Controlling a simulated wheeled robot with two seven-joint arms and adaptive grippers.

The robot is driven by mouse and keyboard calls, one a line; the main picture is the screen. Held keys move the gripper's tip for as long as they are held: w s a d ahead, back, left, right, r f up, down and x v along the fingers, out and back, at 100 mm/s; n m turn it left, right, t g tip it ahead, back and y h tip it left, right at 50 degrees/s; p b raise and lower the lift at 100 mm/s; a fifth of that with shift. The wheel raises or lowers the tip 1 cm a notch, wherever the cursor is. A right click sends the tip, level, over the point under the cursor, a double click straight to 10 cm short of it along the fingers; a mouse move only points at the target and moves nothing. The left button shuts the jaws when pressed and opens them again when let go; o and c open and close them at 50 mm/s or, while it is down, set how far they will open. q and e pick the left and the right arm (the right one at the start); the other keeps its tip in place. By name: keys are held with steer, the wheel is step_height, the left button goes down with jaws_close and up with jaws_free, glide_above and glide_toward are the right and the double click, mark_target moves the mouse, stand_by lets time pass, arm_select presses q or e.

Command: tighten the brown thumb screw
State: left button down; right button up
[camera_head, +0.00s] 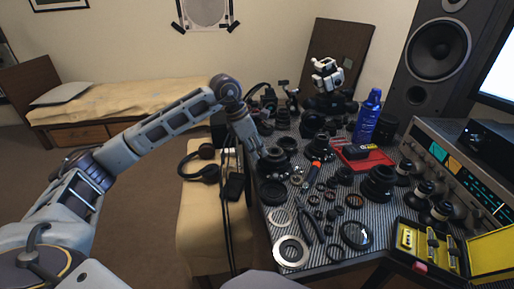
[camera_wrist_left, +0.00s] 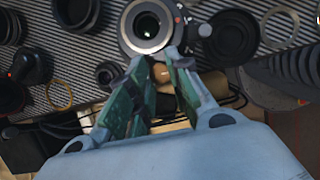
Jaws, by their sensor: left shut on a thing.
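The brown thumb screw (camera_wrist_left: 161,73) shows in the left wrist view, close below a round camera lens part (camera_wrist_left: 146,25) with a silver ring. The green-padded fingers of my left gripper (camera_wrist_left: 163,62) stand on either side of the screw and are shut on it. In the head view my left gripper (camera_head: 257,160) reaches down at the left edge of the striped table, beside dark lens parts, and the screw is hidden there. My right gripper is not in view.
The striped table (camera_head: 318,262) is crowded with lens barrels, rings and tools. A blue bottle (camera_head: 368,117) and red tray (camera_head: 362,160) stand farther back. A yellow-lined case (camera_head: 432,248) lies at the front right. Headphones (camera_head: 203,165) rest on a seat left of the table.

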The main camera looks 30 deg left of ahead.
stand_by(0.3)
arm_select(q)
steer(key=c, duration=1.3)
jaws_free()
steer(key=shift+r, duration=0.1)
steer(key=v, duration=1.1)
steer(key=shift+a+r, duration=0.15)
steer(key=shift+r, duration=0.2)
steer(key=shift+s, duration=0.15)
